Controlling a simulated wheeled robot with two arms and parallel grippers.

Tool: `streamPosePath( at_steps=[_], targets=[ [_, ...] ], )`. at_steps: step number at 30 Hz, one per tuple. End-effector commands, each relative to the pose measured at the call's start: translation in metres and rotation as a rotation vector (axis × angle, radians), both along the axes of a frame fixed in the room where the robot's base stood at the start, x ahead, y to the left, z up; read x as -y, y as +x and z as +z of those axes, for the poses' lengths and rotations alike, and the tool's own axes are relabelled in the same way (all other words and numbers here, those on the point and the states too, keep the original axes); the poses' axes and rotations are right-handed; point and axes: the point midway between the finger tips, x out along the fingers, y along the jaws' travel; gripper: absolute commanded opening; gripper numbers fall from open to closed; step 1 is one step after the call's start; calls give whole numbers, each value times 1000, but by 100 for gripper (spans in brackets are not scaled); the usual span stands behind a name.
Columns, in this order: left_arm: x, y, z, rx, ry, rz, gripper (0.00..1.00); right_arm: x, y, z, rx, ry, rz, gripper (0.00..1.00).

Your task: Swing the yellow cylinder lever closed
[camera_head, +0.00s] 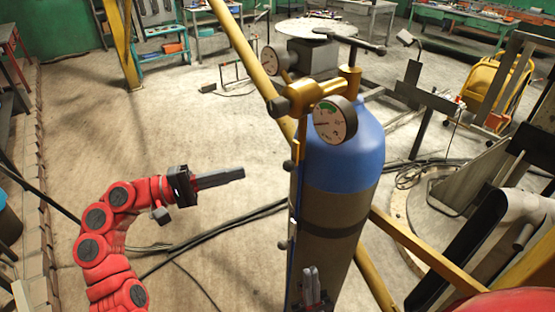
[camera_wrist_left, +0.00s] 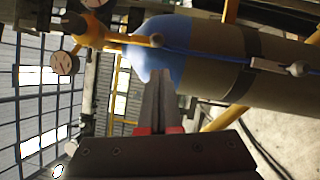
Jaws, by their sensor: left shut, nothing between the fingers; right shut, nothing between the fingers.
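The gas cylinder (camera_head: 335,210) stands upright, with a blue shoulder and a grey-brown body. On its top is a yellow valve (camera_head: 305,95) with two round gauges. A dark crossbar handle (camera_head: 350,38) sits on a yellow stem above the shoulder. A short yellow rod (camera_head: 297,146) hangs on the cylinder's left side; I cannot tell which part is the lever. My left gripper (camera_head: 243,173) is shut and empty, left of the cylinder and apart from it; in the left wrist view its fingers (camera_wrist_left: 158,85) point toward the blue shoulder. My right gripper (camera_head: 311,270) is shut, low in front of the cylinder.
Yellow beams (camera_head: 425,252) run diagonally behind the cylinder. Black cables (camera_head: 215,228) lie on the floor. Dark metal frames and a yellow cart (camera_head: 487,85) stand at the right. The floor left of the cylinder is mostly clear.

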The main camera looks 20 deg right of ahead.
Motion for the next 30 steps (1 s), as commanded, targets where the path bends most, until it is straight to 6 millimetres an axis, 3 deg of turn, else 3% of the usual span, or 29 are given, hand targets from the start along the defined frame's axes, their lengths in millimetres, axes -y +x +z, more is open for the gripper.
streamPosePath(
  at_steps=[7,21,30],
  targets=[
    [7,0,2,1,-1,1,0,0,0,4,0,0,0,0],
    [84,-5,12,-2,-3,3,0,0,0,38,0,0,0,0],
    [99,-6,11,-1,-1,5,0,0,0,41,0,0,0,0]
  ],
)
